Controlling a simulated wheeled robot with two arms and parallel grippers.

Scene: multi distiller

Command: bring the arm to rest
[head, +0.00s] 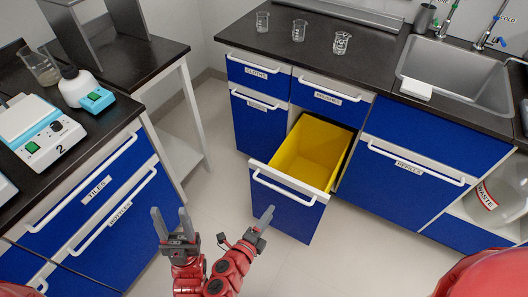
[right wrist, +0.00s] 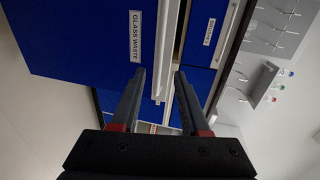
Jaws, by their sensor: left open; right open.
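My left gripper (head: 172,216) is at the lower middle of the head view, its two fingers pointing up and apart with nothing between them. My right gripper (head: 265,216) is just to its right, close to the front of the pulled-out drawer (head: 286,214) in the picture. In the right wrist view the right gripper (right wrist: 160,72) has two parted fingers and is empty. Beyond them is a blue front labelled "GLASS WASTE" (right wrist: 98,45) with a white handle. I cannot tell whether the right fingers touch it.
The drawer holds a yellow bin (head: 308,150) and juts into the floor space. Glass beakers (head: 299,31) stand on the back counter, left of the sink (head: 455,75). Floor (head: 215,180) is clear between.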

